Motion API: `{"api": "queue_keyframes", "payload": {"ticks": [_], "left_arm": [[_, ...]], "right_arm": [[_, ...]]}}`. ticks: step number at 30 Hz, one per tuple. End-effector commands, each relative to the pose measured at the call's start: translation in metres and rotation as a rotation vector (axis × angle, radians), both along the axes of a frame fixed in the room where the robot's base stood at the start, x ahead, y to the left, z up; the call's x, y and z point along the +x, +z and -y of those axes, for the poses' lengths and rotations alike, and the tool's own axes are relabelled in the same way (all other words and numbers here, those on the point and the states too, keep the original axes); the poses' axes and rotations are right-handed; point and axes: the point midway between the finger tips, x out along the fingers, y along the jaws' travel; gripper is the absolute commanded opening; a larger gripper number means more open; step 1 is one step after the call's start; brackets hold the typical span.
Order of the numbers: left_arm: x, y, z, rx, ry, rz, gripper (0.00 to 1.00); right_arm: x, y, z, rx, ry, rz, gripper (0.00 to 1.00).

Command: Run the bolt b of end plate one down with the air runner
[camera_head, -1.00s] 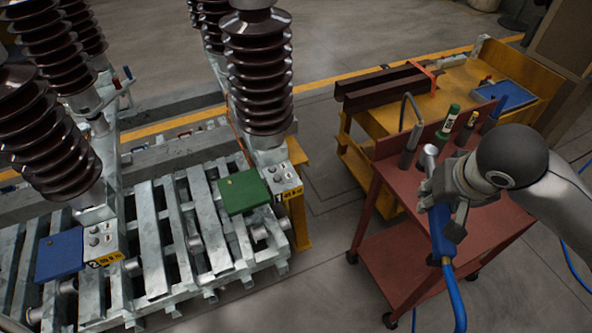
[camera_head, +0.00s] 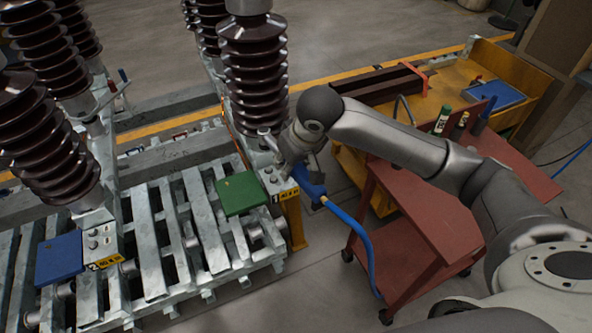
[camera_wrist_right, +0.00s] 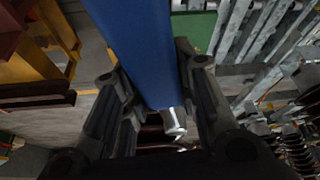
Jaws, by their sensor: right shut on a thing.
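My right gripper (camera_head: 301,160) is shut on the air runner (camera_head: 308,184), a blue tool with a silver nose (camera_head: 270,142). The nose is near the foot of the right-hand insulator, above end plate one (camera_head: 282,186); I cannot tell whether it touches anything. The plate has a yellow label with a 1 and small bolt heads. I cannot tell which bolt is b. In the right wrist view the runner's blue body (camera_wrist_right: 140,45) runs between my fingers. My left gripper is not in view.
A green box (camera_head: 242,193) lies beside end plate one on the slatted frame (camera_head: 155,255), and a blue box (camera_head: 59,257) farther left. A red cart (camera_head: 425,215) and a yellow bench (camera_head: 455,85) stand right. The runner's blue hose (camera_head: 365,245) hangs towards the cart.

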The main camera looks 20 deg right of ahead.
Motion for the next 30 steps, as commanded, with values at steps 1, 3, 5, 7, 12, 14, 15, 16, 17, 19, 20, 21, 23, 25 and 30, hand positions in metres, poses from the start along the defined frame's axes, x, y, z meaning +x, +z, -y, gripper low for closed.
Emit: {"api": "queue_keyframes", "payload": {"ticks": [1,3,5,7,12,14,15,16,17,19,20,21,23,25,30], "left_arm": [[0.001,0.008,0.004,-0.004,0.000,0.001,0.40],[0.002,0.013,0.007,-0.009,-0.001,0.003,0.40],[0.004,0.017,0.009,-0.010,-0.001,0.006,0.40],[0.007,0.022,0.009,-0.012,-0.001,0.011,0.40],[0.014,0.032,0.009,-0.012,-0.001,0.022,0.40],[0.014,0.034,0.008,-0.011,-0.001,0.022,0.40],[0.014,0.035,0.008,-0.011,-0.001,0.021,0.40],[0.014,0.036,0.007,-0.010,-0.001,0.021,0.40],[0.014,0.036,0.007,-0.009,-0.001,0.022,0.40],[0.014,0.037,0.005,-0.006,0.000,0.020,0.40],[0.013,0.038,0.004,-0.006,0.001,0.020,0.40],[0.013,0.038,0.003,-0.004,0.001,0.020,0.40],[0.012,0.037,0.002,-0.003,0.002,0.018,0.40],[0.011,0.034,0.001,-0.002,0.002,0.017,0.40],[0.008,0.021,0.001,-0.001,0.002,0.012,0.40]], "right_arm": [[0.012,-0.008,0.004,0.003,0.028,-0.005,0.00],[0.027,-0.024,0.010,0.002,0.078,-0.006,0.00],[0.038,-0.039,0.015,0.003,0.119,-0.004,0.00],[0.049,-0.057,0.024,0.002,0.163,-0.004,0.00],[0.064,-0.100,0.046,0.003,0.254,-0.003,0.00],[0.067,-0.112,0.053,0.004,0.280,-0.001,0.00],[0.068,-0.119,0.057,0.003,0.293,-0.001,0.00],[0.068,-0.124,0.060,0.003,0.303,0.000,0.00],[0.069,-0.129,0.062,0.003,0.311,0.000,0.00],[0.070,-0.136,0.067,0.002,0.328,0.002,0.00],[0.070,-0.139,0.068,0.002,0.333,0.003,0.00],[0.070,-0.142,0.070,0.002,0.339,0.003,0.00],[0.070,-0.145,0.071,0.002,0.344,0.005,0.00],[0.070,-0.149,0.072,0.001,0.348,0.005,0.00],[0.070,-0.160,0.072,0.000,0.349,0.005,0.00]]}}
